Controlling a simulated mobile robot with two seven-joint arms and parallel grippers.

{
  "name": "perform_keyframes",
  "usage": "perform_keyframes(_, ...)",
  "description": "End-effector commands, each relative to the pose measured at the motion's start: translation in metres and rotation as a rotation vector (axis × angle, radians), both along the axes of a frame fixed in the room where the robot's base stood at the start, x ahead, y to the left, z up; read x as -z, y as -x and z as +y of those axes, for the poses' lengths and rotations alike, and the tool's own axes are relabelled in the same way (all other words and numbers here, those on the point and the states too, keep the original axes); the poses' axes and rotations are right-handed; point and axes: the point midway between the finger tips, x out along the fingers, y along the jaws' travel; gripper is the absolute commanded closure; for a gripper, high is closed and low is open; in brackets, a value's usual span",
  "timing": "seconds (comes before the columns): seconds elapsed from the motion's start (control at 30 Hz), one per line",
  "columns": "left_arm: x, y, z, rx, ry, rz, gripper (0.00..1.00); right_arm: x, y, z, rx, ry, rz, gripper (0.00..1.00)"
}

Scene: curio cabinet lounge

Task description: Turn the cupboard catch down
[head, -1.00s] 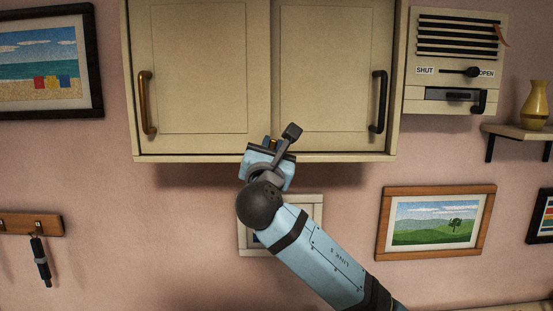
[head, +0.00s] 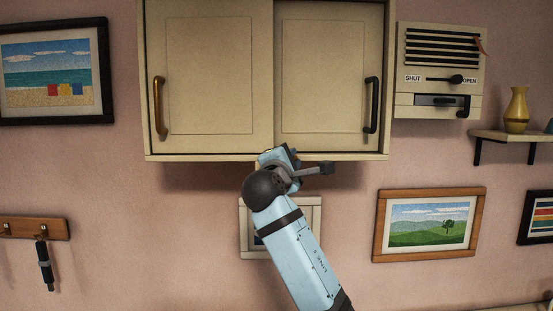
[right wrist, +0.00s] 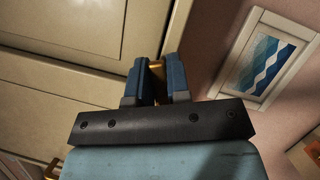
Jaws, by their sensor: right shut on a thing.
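The cream cupboard (head: 212,145) hangs on the pink wall with two closed-looking doors. My right gripper (head: 283,155) is at its bottom edge, near the middle. In the right wrist view the two blue fingers (right wrist: 155,82) are closed on a small brass piece, the catch (right wrist: 157,66), beside the cupboard's edge (right wrist: 165,45). In the head view my gripper and wrist hide the catch, so its angle cannot be read there. My left gripper is not in view.
A small framed picture (head: 246,244) hangs just under the cupboard, behind my arm. A vent panel (head: 438,100) with a slider is to the right, beside a shelf (head: 505,135) with a yellow vase (head: 516,110). Left of the arm, the wall below the cupboard is mostly clear.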

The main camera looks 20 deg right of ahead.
Motion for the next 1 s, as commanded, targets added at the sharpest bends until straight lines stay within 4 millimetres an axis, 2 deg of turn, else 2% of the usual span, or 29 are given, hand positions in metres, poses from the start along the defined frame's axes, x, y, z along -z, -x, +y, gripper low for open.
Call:
perform_keyframes(0.2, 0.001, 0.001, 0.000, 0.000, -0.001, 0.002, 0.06, 0.011, 0.001, -0.010, -0.001, -0.179, -0.049, 1.00)
perform_keyframes(0.5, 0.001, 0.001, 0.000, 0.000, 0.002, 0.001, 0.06, 0.021, 0.001, -0.012, -0.002, -0.348, -0.097, 1.00)
perform_keyframes(1.0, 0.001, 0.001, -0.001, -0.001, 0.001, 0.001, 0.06, 0.025, 0.001, -0.012, -0.002, -0.425, -0.121, 1.00)
